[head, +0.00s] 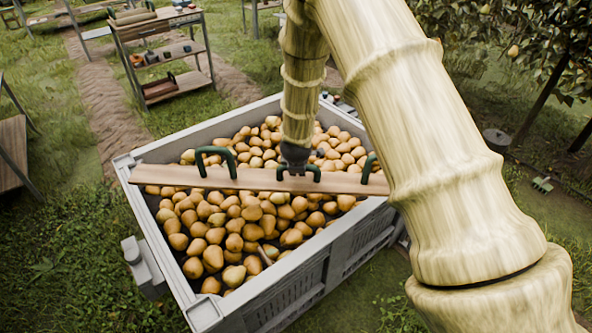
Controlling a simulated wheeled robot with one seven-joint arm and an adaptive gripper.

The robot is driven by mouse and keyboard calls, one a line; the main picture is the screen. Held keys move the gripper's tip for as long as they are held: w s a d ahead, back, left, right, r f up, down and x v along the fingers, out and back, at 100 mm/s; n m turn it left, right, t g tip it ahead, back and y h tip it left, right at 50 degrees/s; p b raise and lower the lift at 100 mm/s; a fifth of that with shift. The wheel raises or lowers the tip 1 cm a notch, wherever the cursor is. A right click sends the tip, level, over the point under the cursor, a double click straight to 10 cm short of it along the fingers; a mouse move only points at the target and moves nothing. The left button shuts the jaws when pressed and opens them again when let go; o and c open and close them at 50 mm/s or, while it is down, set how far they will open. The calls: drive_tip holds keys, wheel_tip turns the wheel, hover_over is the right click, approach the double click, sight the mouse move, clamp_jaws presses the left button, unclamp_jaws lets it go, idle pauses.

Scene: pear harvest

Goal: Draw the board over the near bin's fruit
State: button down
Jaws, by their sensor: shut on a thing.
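The near bin (165,262) is a large grey crate filled with yellow-brown pears (205,222). A long, pale wooden board (240,180) lies across the bin over the pears, from the left rim to beyond the right rim. Pears show on both sides of it. The board has green handles, one at the left (215,153), one in the middle and one at the right. My gripper (297,168) comes down from above at the middle handle and is shut on it. The arm hides part of the bin's far right side, and the fingertips are small and dark.
A wooden shelf rack (160,60) with items stands behind at the left. A bench (14,150) is at the left edge. Pear trees (530,40) stand at the right, with a dark round object (497,140) and a green brush-like tool (542,184) on the grass.

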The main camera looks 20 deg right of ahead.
sight(304, 178)
drive_tip(key=shift+d+f+n+y+b, duration=0.7)
drive_tip(key=shift+d+f+n+b, duration=0.35)
drive_tip(key=shift+d+f+n, duration=0.25)
drive_tip(key=d+f+n+b, duration=0.1)
drive_tip(key=f, duration=0.1)
drive_tip(key=s+d+f+n+y+b, duration=0.1)
drive_tip(key=f+b, duration=0.1)
drive_tip(key=f, duration=0.1)
drive_tip(key=s+d+f+n+y+b, duration=0.1)
drive_tip(key=d+f+n, duration=0.1)
drive_tip(key=shift+s+d+f, duration=0.1)
drive_tip(key=shift+f, duration=0.15)
drive_tip(key=shift+n+y, duration=0.7)
drive_tip(key=shift+n, duration=0.2)
drive_tip(key=shift+s+d+f+b, duration=0.25)
drive_tip(key=shift+d+f+b, duration=0.15)
drive_tip(key=shift+f, duration=0.25)
drive_tip(key=shift+s+d+f+b, duration=0.25)
drive_tip(key=shift+d+f+b, duration=0.15)
drive_tip(key=shift+f, duration=0.25)
drive_tip(key=shift+s+d+f+b, duration=0.25)
drive_tip(key=shift+d+f+b, duration=0.15)
drive_tip(key=shift+f, duration=0.25)
drive_tip(key=shift+f+b, duration=0.3)
